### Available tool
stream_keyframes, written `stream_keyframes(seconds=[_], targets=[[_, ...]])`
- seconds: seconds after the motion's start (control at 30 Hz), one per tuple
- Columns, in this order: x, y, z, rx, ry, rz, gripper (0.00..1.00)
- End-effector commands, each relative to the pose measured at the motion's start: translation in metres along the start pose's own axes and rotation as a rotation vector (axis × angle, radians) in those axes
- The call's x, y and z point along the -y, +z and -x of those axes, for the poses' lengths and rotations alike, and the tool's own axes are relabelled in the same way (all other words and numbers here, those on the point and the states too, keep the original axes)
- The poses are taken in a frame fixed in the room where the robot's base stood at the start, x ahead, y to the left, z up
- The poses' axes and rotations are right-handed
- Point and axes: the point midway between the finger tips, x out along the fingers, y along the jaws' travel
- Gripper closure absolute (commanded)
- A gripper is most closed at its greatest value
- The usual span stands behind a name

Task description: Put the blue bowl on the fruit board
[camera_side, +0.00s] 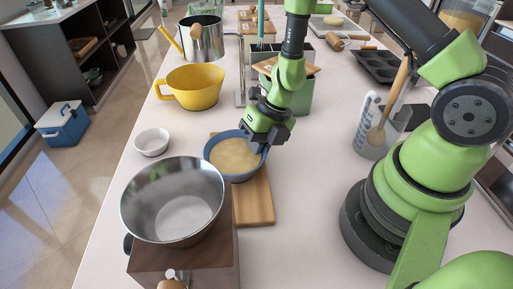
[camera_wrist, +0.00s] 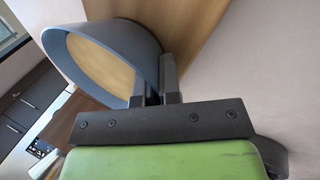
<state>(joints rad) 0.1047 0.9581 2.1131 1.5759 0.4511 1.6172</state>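The blue bowl (camera_side: 212,160) has a tan inside and sits over the far part of a wooden board (camera_side: 258,208), probably the fruit board. Its wall also shows large in the wrist view (camera_wrist: 120,38). My gripper (camera_side: 258,146) is at the bowl's right rim. In the wrist view, my gripper's fingers (camera_wrist: 158,90) stand on both sides of the rim, close together, and look shut on it. The board shows behind the bowl in the wrist view (camera_wrist: 185,20). Whether the bowl touches the board or hangs just above it, I cannot tell.
A small white bowl (camera_side: 152,142) and a yellow jug (camera_side: 196,88) are to the left. The counter right of the board is free.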

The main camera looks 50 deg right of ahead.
Motion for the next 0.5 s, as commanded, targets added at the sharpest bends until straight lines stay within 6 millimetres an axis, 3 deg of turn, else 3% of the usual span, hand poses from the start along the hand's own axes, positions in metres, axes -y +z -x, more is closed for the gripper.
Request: stream_keyframes(seconds=[0.17,0.3,0.5], targets=[[0.0004,0.0000,-0.0013,0.000,0.001,-0.002,1.00],[0.0006,-0.0001,-0.0015,0.000,0.000,-0.001,0.69],[0.0006,-0.0001,-0.0014,0.000,0.000,-0.001,0.69]])
